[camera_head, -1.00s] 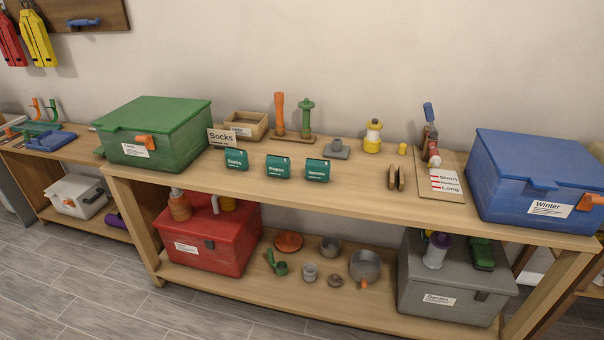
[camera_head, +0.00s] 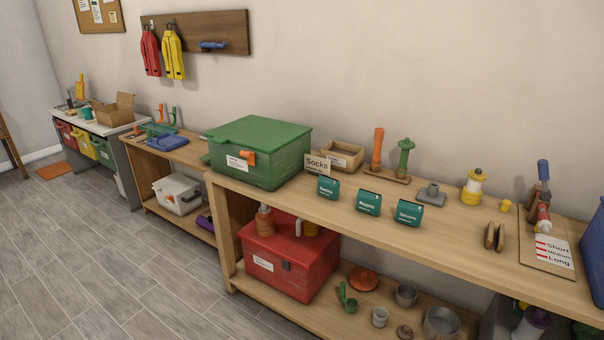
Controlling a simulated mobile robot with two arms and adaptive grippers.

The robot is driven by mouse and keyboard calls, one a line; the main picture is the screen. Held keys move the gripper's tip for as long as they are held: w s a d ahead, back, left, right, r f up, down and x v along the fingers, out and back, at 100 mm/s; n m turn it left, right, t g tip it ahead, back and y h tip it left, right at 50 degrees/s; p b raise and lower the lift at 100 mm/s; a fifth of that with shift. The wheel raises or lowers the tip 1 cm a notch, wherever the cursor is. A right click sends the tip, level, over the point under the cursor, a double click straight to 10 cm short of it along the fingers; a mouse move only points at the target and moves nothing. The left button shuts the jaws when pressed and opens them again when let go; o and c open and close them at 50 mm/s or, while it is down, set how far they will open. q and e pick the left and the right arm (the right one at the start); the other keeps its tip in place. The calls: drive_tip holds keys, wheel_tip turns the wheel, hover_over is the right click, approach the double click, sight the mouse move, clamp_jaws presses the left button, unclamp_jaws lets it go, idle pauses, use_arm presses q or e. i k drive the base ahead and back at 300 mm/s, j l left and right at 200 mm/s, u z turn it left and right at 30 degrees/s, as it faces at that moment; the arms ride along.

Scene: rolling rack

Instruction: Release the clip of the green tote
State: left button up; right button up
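The green tote (camera_head: 283,168) stands on the left end of the long wooden bench's top, with its green lid (camera_head: 262,133) on. An orange clip (camera_head: 248,158) sits on its front just under the lid edge, beside a white label (camera_head: 237,163). I cannot tell from here whether the clip is latched. Neither of my grippers shows in the head view.
On the bench top (camera_head: 330,211), right of the tote, stand a Socks sign (camera_head: 317,165), an open wooden box (camera_head: 342,154) and several teal packs (camera_head: 368,202). A red tote (camera_head: 287,263) sits on the lower shelf. The grey floor (camera_head: 130,255) in front is clear.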

sight(249, 156)
drive_tip(key=i+j, duration=0.25)
drive_tip(key=i, duration=0.2)
drive_tip(key=i+j+u, duration=0.1)
drive_tip(key=i+j, duration=0.15)
drive_tip(key=i, duration=0.2)
drive_tip(key=i+j, duration=0.2)
drive_tip(key=i, duration=0.3)
drive_tip(key=i+j+u, duration=0.1)
drive_tip(key=i, duration=0.35)
drive_tip(key=j, duration=0.1)
